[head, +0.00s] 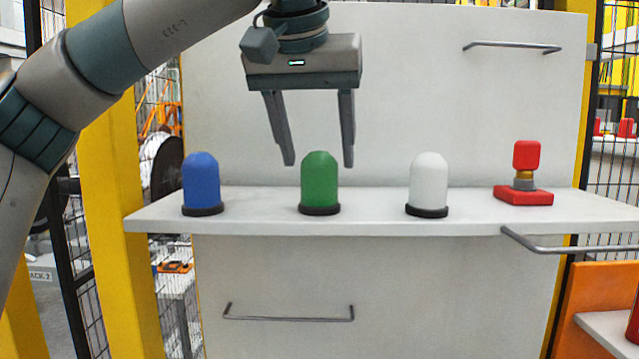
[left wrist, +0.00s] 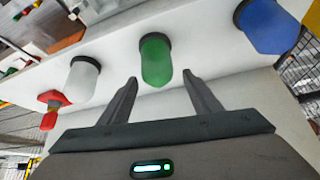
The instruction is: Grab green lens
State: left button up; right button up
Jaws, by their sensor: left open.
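The green lens (head: 320,181) is a domed cap on a dark round base, upright on the white shelf (head: 270,225) between the blue and white lenses. My left gripper (head: 319,164) is open above it, fingers pointing down. In the head view the fingertips are level with the top of the dome, one to each side, and appear apart from it. In the left wrist view the green lens (left wrist: 156,60) shows just beyond and between the two open fingertips (left wrist: 160,78). Nothing is between the fingers' pads. My right gripper is not in view.
A blue lens (head: 201,182) stands to the left and a white lens (head: 428,183) to the right. A red device (head: 524,176) stands farther right. Metal handles (head: 290,314) stick out from the white panels. Shelf gaps between the lenses are clear.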

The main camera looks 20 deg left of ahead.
aim_at(322, 175)
pick_arm(q)
jog(key=shift+w+f+p, duration=0.35)
jog(key=shift+f+p, duration=0.15)
jog(key=shift+p, duration=0.15)
jog(key=p+x, duration=0.1)
jog(key=x, duration=0.2)
jog(key=shift+p, duration=0.35)
jog(key=shift+w+f, duration=0.25)
jog(key=shift+f, duration=0.3)
jog(key=c, duration=1.2)
